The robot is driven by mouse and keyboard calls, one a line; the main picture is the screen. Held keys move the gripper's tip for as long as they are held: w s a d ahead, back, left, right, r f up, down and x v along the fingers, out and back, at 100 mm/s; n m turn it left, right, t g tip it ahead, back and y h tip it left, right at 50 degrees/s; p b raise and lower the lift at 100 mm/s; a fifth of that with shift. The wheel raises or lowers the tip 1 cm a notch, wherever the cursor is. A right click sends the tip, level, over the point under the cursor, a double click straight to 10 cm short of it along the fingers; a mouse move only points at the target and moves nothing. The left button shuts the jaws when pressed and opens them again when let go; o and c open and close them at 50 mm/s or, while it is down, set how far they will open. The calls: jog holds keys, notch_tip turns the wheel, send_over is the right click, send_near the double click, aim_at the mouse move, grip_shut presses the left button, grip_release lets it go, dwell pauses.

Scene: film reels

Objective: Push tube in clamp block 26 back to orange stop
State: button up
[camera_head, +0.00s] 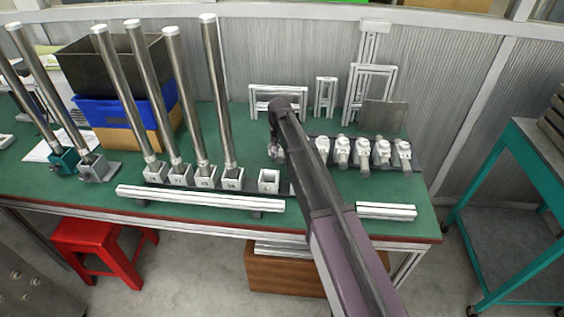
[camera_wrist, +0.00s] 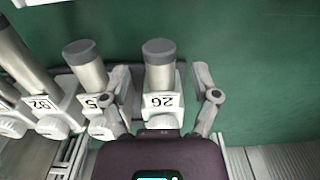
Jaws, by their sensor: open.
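Clamp block 26 (camera_wrist: 160,101) is a white block with its number upside down in the wrist view. A short silver tube (camera_wrist: 159,76) with a dark grey end cap sticks out of it, away from my gripper's palm. My gripper (camera_wrist: 161,80) is open, with one finger on each side of the block and tube; I cannot tell whether either finger touches them. In the head view my arm covers much of this spot, and block 26 cannot be made out clearly. No orange stop is visible in either view.
Neighbouring clamp blocks with short tubes (camera_wrist: 86,65) stand close on the left in the wrist view; green mat (camera_wrist: 265,90) is clear on the right. In the head view, tall tubes (camera_head: 218,90) stand at left and a white rail (camera_head: 200,199) lies in front.

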jog(key=shift+f+b, duration=0.85)
jog(key=shift+f, duration=0.3)
